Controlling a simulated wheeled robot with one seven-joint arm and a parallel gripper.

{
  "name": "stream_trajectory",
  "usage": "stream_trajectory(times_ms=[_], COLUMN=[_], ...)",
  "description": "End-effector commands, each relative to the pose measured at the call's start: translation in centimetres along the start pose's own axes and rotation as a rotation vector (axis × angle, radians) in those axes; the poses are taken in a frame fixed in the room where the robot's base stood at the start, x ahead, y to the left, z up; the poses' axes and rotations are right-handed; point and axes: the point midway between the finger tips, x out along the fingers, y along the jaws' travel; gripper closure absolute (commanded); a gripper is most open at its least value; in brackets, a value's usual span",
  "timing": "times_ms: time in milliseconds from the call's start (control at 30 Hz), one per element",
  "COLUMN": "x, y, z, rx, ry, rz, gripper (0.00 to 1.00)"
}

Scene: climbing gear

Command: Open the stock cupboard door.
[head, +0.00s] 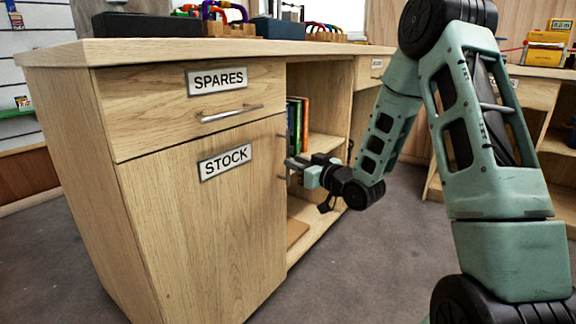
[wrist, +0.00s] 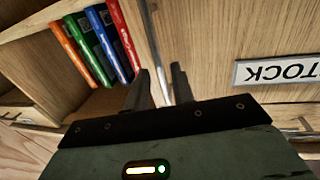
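The stock cupboard door (head: 205,250) is a light wood panel with a STOCK label (head: 225,161), and it looks shut, flush under the drawer. Its slim upright metal handle (head: 281,160) is at the door's right edge. My gripper (head: 294,166) is at that handle, reaching in from the right. In the wrist view my gripper (wrist: 161,76) has its two dark fingers apart, with a thin metal bar, seemingly the handle (wrist: 151,30), running between them. Gaps seem to show beside the bar. The STOCK label (wrist: 277,70) appears upside down there.
A SPARES drawer (head: 150,110) with a metal handle (head: 230,113) is above the door. Open shelves right of the door hold several upright books (head: 298,125). Climbing gear stands on the countertop (head: 130,50). Grey floor (head: 350,270) is clear in front.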

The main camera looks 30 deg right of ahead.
Motion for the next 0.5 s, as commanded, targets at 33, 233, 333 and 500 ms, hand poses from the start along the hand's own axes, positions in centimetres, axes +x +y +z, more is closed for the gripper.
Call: stream_trajectory(times_ms=[33,233,333,500], x=[0.9,3.3,3.8,4.0], y=[0.0,0.0,0.0,0.0], z=[0.2,0.1,0.1,0.0], rx=[-0.001,0.0,0.001,0.001], ry=[0.003,0.001,0.001,0.0], rz=[0.0,0.0,0.001,0.002], gripper=[0.76,0.76,0.76,0.76])
